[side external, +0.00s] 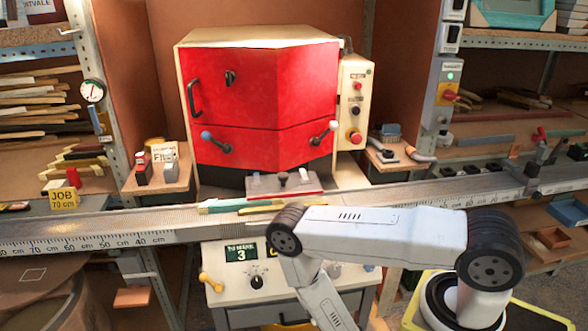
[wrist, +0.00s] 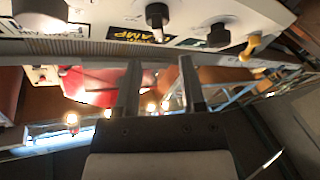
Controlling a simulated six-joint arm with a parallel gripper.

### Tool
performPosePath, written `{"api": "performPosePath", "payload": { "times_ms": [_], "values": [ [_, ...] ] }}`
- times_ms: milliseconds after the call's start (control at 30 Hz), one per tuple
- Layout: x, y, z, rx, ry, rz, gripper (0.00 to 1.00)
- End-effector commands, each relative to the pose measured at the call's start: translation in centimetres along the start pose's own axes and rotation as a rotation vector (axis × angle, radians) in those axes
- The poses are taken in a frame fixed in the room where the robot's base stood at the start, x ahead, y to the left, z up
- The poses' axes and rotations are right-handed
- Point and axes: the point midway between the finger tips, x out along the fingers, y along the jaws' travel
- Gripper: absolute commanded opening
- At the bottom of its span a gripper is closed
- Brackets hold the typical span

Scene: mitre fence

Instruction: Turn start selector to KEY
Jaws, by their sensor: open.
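I cannot read a label that names the start selector. The front panel of the lower cabinet (side external: 228,259) carries a black round knob (side external: 256,282), a second dark knob (side external: 333,270) partly behind my arm, and a yellow lever (side external: 211,282). The wrist view shows this panel inverted, with a black knob (wrist: 157,15), another black knob (wrist: 218,36), the yellow lever (wrist: 250,46) and a label ending in "AMP" (wrist: 140,35). My gripper (wrist: 160,70) is open and empty, its fingers apart below the panel in that view. The side view does not show its fingertips.
A red-fronted machine (side external: 235,95) stands above a long ruled fence (side external: 100,232). A control box (side external: 355,105) with several buttons is on its right. A switch box with a green lamp (side external: 451,77) is further right. Shelves with wood offcuts flank both sides.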

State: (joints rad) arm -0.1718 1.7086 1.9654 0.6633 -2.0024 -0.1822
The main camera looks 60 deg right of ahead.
Motion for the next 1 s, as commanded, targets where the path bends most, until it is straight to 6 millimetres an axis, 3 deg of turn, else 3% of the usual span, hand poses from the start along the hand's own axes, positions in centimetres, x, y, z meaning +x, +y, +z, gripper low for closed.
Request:
{"api": "performPosePath", "payload": {
  "times_ms": [467, 1000],
  "values": [
    [1.1, 0.1, 0.0, -0.001, 0.001, 0.006, 0.51],
    [6.9, 0.1, 0.0, -0.002, 0.002, 0.006, 0.51]
  ]
}}
